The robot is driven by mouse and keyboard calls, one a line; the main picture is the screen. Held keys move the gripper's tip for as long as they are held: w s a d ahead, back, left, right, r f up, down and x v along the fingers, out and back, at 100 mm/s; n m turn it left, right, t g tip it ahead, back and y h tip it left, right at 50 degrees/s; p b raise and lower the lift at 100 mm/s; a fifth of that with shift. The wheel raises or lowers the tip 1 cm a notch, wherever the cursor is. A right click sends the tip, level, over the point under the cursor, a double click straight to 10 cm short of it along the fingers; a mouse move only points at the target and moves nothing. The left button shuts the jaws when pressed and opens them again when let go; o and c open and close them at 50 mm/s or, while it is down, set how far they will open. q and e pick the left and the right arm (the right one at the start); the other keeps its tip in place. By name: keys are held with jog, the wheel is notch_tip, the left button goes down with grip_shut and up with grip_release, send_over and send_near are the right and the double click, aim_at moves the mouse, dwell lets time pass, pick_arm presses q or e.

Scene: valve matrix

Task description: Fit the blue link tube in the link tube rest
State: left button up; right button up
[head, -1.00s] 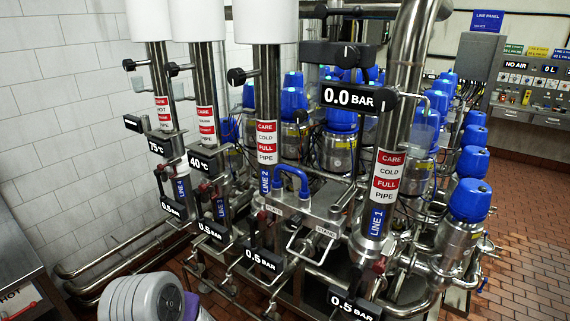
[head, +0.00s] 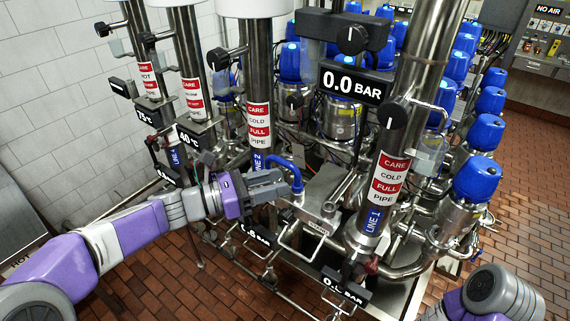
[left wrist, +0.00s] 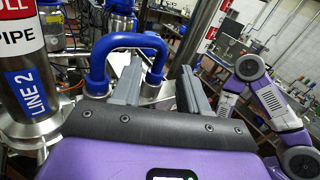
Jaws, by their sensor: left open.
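The blue link tube (head: 297,172) is an upside-down U, standing upright on the steel manifold (head: 322,190) between the LINE 2 and LINE 1 pipes. My left gripper (head: 282,187) is open at the tube and covers part of it in the head view. In the left wrist view, the tube (left wrist: 125,41) is ahead of the palm. Its right leg shows between the two open fingers (left wrist: 160,82); its left leg is outside them. I see no clear contact. I cannot pick out the link tube rest with certainty. My right gripper is not in view.
The LINE 2 pipe (head: 258,120) stands close left of the tube, and the thick LINE 1 pipe (head: 388,185) stands right. Blue-topped valves (head: 341,90) crowd behind. A 0.0 BAR display (head: 352,84) hangs above. Handles jut out at the front, with open tiled floor (head: 150,275) before them.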

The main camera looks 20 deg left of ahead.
aim_at(297, 184)
pick_arm(q)
jog(key=shift+d, duration=0.55)
jog(key=x, duration=0.4)
jog(key=shift+w+a+f, duration=0.1)
jog(key=shift+w+f, duration=0.2)
jog(key=shift+w, duration=0.1)
jog(key=shift+d+p, duration=0.3)
jog(key=shift+d, duration=0.05)
jog(key=shift+w, duration=0.1)
grip_shut()
